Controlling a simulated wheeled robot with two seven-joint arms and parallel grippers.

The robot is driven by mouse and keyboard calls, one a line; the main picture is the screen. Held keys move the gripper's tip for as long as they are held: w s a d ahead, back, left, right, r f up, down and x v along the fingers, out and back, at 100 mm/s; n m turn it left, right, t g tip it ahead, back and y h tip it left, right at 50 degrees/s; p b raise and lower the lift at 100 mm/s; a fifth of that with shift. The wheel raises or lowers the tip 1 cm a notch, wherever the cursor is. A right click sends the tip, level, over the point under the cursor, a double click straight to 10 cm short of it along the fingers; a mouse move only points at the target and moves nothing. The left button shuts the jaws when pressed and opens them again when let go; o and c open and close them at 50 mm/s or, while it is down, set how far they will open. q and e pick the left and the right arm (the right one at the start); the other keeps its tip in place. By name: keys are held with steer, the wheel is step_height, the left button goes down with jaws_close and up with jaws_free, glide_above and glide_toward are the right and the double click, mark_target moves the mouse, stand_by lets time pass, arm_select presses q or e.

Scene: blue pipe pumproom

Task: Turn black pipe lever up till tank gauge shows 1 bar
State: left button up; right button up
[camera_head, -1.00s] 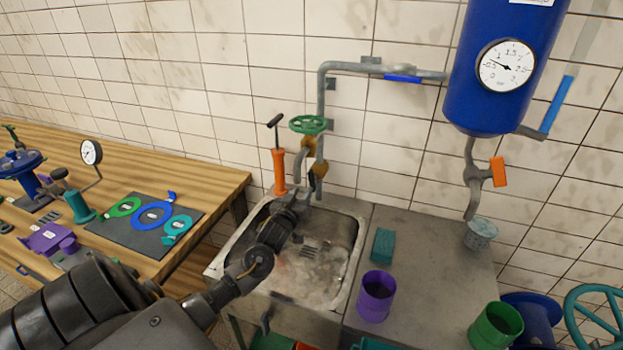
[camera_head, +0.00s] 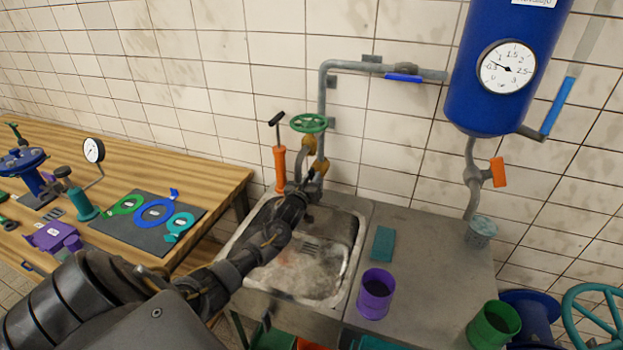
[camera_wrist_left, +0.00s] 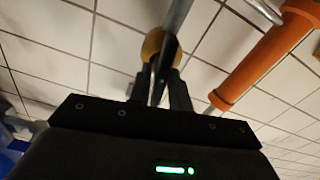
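The blue tank (camera_head: 508,20) hangs on the wall at the upper right. Its round white gauge (camera_head: 507,67) has its needle pointing left, seemingly between 0.5 and 1. My left gripper (camera_head: 314,182) is raised at the grey pipe above the sink, below the green handwheel (camera_head: 309,123). In the left wrist view its fingers (camera_wrist_left: 163,90) stand close together on both sides of the black lever (camera_wrist_left: 168,57), just under the yellow valve body (camera_wrist_left: 153,43), and look closed on it. The lever is mostly hidden in the head view. My right gripper is not in view.
The sink (camera_head: 345,262) lies under my left arm. An orange pump (camera_head: 280,168) stands close left of the gripper. A purple cup (camera_head: 376,292), a sponge (camera_head: 383,243) and a green cup (camera_head: 494,325) stand on the metal counter. A wooden bench (camera_head: 215,178) is at left.

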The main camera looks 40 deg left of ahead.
arm_select(q)
jaws_close()
steer(key=shift+n, duration=1.2)
steer(key=shift+o, duration=2.1)
jaws_free()
steer(key=shift+a, duration=0.1)
steer(key=shift+f, duration=0.1)
